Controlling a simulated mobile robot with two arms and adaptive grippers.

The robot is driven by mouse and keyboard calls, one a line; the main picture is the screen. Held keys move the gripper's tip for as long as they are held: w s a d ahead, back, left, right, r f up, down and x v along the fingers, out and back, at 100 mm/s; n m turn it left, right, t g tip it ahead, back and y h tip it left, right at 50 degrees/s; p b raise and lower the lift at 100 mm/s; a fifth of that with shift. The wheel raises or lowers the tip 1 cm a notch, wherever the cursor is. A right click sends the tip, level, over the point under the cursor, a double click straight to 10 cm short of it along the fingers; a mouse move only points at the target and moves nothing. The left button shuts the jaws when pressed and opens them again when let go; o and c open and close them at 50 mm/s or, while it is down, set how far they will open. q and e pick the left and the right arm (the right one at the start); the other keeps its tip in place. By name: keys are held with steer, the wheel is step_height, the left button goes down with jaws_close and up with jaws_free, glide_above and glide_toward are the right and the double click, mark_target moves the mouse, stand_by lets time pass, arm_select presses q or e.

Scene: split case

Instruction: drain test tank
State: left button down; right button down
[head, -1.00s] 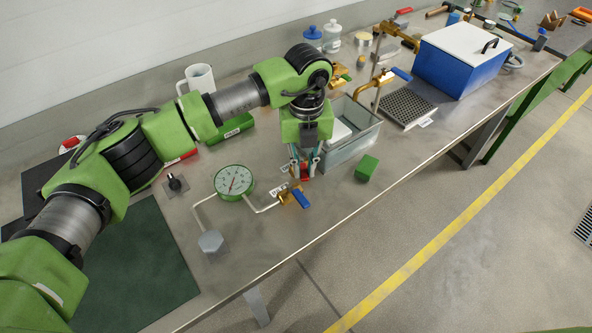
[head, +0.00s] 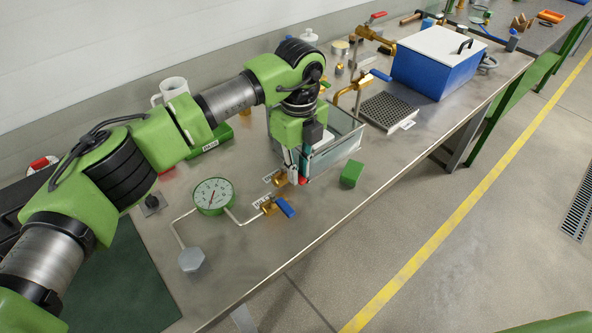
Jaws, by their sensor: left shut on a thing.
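My left gripper (head: 297,176) points down, shut on a small red part that looks like the handle (head: 304,181) of a brass valve (head: 280,179). The fingers hide most of this handle. A second brass valve with a blue handle (head: 285,207) sits just in front, joined by a pipe to a round green-rimmed gauge (head: 214,196). An open clear-walled tank (head: 340,153) stands right behind the gripper, partly covered by it. Its water level cannot be told. My right gripper is not in view.
A perforated drain tray (head: 386,110) and a blue box with a white lid (head: 437,76) stand farther back. A white jug (head: 172,88) is behind my left arm.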

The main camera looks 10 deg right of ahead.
arm_select(q)
steer(key=shift+w+r, duration=0.15)
steer(key=c, duration=2)
jaws_free()
step_height(320, 180, up, 12)
steer(key=shift+f, duration=0.1)
